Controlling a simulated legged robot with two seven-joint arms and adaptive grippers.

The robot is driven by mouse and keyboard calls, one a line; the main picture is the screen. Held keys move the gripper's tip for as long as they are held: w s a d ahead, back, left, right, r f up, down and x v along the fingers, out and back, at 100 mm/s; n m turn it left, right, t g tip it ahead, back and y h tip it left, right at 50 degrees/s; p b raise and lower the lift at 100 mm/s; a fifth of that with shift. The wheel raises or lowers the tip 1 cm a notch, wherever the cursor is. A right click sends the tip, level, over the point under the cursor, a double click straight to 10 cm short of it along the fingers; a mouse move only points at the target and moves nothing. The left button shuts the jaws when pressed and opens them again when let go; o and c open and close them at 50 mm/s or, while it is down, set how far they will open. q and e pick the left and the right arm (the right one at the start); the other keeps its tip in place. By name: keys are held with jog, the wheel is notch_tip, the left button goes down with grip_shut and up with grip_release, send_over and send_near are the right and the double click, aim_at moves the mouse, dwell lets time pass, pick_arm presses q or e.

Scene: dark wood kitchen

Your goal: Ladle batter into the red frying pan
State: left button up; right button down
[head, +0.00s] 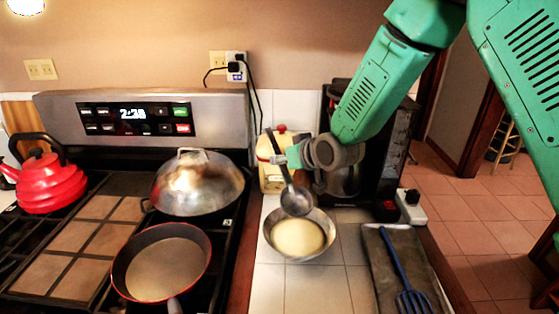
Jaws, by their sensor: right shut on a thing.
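My right gripper (283,154) is shut on the handle of a dark ladle. The ladle's bowl (296,201) hangs down at the upper rim of the metal bowl (272,247). I cannot tell whether the ladle touches the bowl or has anything in it. The metal bowl stands on the tiled counter and holds pale yellow batter (299,237). The red frying pan (207,242) sits on the stove to the left of the bowl, with its handle toward the front. Its brownish inside looks empty. My left gripper is not in view.
A domed metal lid (198,183) covers a pan behind the red pan. A red kettle (50,182) stands at the far left. A yellow canister (273,172) and a dark coffee maker (378,165) stand behind the bowl. A blue spatula (402,268) lies on a dark tray (379,262) at right.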

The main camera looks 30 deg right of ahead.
aim_at(288, 171)
jog(key=f, duration=0.1)
jog(key=d+f+b, duration=0.1)
jog(key=f+b, duration=0.1)
jog(key=f, duration=0.1)
jog(key=shift+d, duration=0.4)
jog(key=shift+f+b, duration=0.4)
jog(key=shift+b, duration=0.1)
pick_arm(q)
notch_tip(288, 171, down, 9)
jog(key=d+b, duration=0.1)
jog(key=b, duration=0.4)
pick_arm(e)
jog(key=s+f+p, duration=0.1)
jog(key=s+a+f+p, duration=0.1)
jog(key=f, duration=0.1)
jog(key=shift+a, duration=0.1)
jog(key=shift+w+a+r+p, duration=0.1)
jog(key=shift+a+r+p, duration=0.05)
jog(key=shift+r+p, duration=0.6)
pick_arm(q)
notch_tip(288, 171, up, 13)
jog(key=p, duration=0.8)
jog(key=shift+p, duration=0.4)
pick_arm(e)
notch_tip(288, 171, up, 6)
jog(key=w+g, duration=0.1)
jog(key=shift+w+d+g, duration=0.3)
jog(key=shift+d, duration=0.15)
